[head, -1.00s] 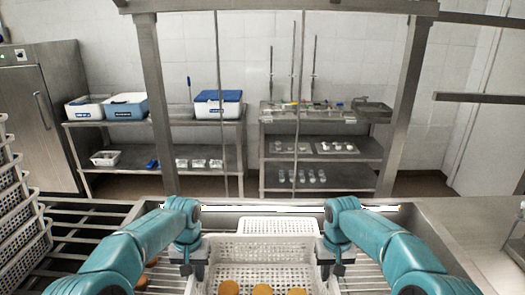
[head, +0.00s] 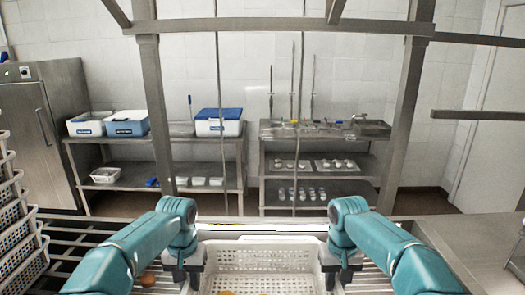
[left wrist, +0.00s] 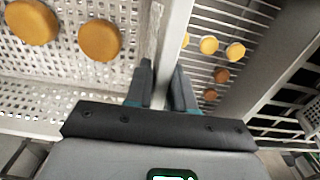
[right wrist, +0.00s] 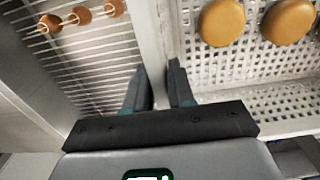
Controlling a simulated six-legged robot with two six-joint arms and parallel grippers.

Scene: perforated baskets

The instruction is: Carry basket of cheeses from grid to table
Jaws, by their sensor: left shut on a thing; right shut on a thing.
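The white perforated basket (head: 262,257) is at the bottom centre of the head view, its near part cut off by the frame edge. Round orange cheeses lie in it, as the left wrist view (left wrist: 99,40) and right wrist view (right wrist: 221,22) show. My left gripper (left wrist: 162,84) is shut on the basket's left wall. My right gripper (right wrist: 160,82) is shut on its right wall. The metal grid (left wrist: 232,22) lies below and beside the basket. The wrist views do not show clearly how far the basket is above it.
Loose cheeses lie on the grid at the left (head: 148,280), and others show in the right wrist view (right wrist: 81,14). Stacked baskets (head: 20,225) stand at far left. A bare steel counter (head: 470,240) is at right. Metal posts (head: 160,110) and shelving (head: 320,165) stand beyond.

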